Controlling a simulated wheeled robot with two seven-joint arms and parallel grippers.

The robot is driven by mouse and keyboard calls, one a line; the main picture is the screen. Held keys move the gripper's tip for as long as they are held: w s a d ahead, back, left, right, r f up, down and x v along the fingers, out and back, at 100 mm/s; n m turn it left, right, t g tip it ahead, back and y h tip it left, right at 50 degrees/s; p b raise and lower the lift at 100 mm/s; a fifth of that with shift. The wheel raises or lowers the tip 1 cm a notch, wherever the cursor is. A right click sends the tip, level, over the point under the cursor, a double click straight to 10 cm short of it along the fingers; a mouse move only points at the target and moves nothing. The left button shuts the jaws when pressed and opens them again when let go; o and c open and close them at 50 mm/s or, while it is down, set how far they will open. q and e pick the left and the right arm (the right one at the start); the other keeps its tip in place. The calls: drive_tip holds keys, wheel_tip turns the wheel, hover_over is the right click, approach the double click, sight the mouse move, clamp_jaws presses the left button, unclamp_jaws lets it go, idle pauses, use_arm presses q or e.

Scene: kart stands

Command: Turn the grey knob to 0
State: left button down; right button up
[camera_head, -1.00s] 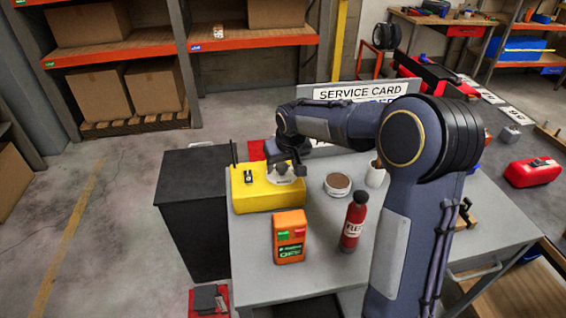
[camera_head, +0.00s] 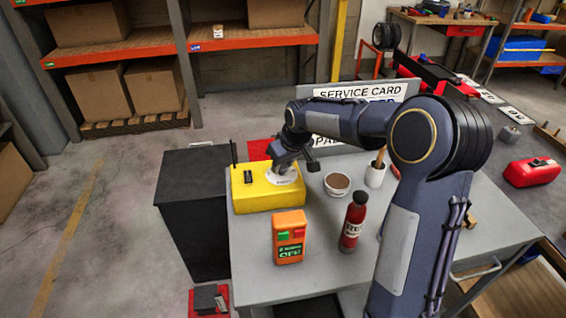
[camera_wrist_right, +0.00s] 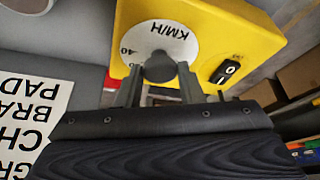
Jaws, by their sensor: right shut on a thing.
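The yellow box (camera_head: 255,198) stands on the grey table with a white round dial (camera_head: 283,177) on its top. The dark grey knob (camera_wrist_right: 159,67) sits at the middle of the dial. In the right wrist view the dial shows "KM/H" and "40"; its other marks are hidden or out of frame, and the knob's pointer cannot be made out. My right gripper (camera_wrist_right: 160,86) is shut on the knob, one finger at each side. In the head view my right gripper (camera_head: 284,166) is tilted over the dial and hides the knob. My left gripper is not in view.
A black switch (camera_wrist_right: 226,72) is beside the dial, and a thin antenna (camera_head: 233,160) rises from the box. A black cabinet (camera_head: 190,230) adjoins the table.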

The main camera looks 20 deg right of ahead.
drive_tip(key=n, duration=0.2)
drive_tip(key=n+y, duration=0.1)
drive_tip(key=n, duration=0.1)
drive_tip(key=n+g+y, duration=0.1)
drive_tip(key=n, duration=0.1)
drive_tip(key=shift+w+d+r+p, duration=0.1)
drive_tip(key=shift+w+d+p, duration=0.05)
drive_tip(key=shift+d+p, duration=0.15)
drive_tip(key=n+g+y+p, duration=0.1)
drive_tip(key=n, duration=0.2)
drive_tip(key=shift+w+n, duration=0.1)
drive_tip(key=shift+n, duration=0.3)
drive_tip(key=shift+w+n+g+y+p, duration=0.1)
drive_tip(key=shift+n+g+y+p, duration=0.3)
drive_tip(key=shift+n, duration=1.1)
drive_tip(key=o, duration=1)
drive_tip(key=shift+c, duration=0.2)
drive_tip(key=w+v, duration=0.1)
drive_tip(key=v, duration=0.6)
drive_tip(key=shift+s+r, duration=0.35)
drive_tip(key=shift+s, duration=0.1)
